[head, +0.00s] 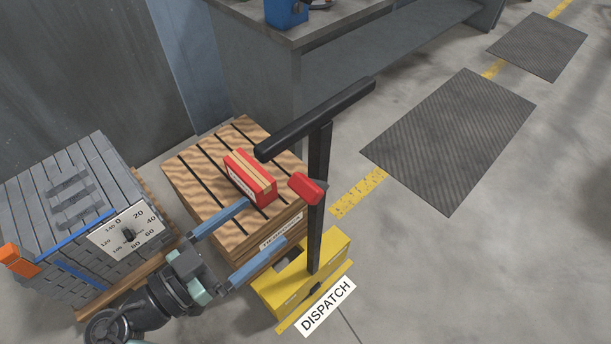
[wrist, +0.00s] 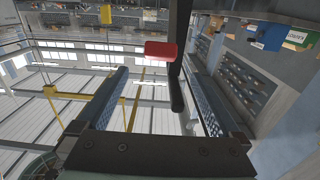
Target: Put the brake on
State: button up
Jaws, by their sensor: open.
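A red lever (head: 307,188), which looks like the brake handle, sticks out from the black post (head: 319,165) of a yellow truck or cart (head: 329,252) with a black crossbar handle (head: 315,118). My gripper (head: 268,221) is open and empty. Its two blue fingers point toward the post, and the red lever appears just beyond their tips. In the wrist view the red lever (wrist: 161,50) shows between the fingertips of my gripper (wrist: 156,66), with the dark handle (wrist: 176,92) behind it. I cannot tell the exact gap.
A red box with tan stripes (head: 250,177) sits on a slatted wooden pallet (head: 190,178) behind the fingers. A grey ingot stack (head: 50,190) with a dial plate (head: 127,232) stands left. A DISPATCH sign (head: 327,305) is at the yellow base. Floor to the right is open, with dark mats (head: 450,140).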

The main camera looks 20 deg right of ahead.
aim_at(298, 193)
jog(key=p+x, duration=0.1)
jog(key=x, duration=1)
jog(key=shift+d, duration=0.25)
jog(key=shift+c, duration=0.2)
grip_shut()
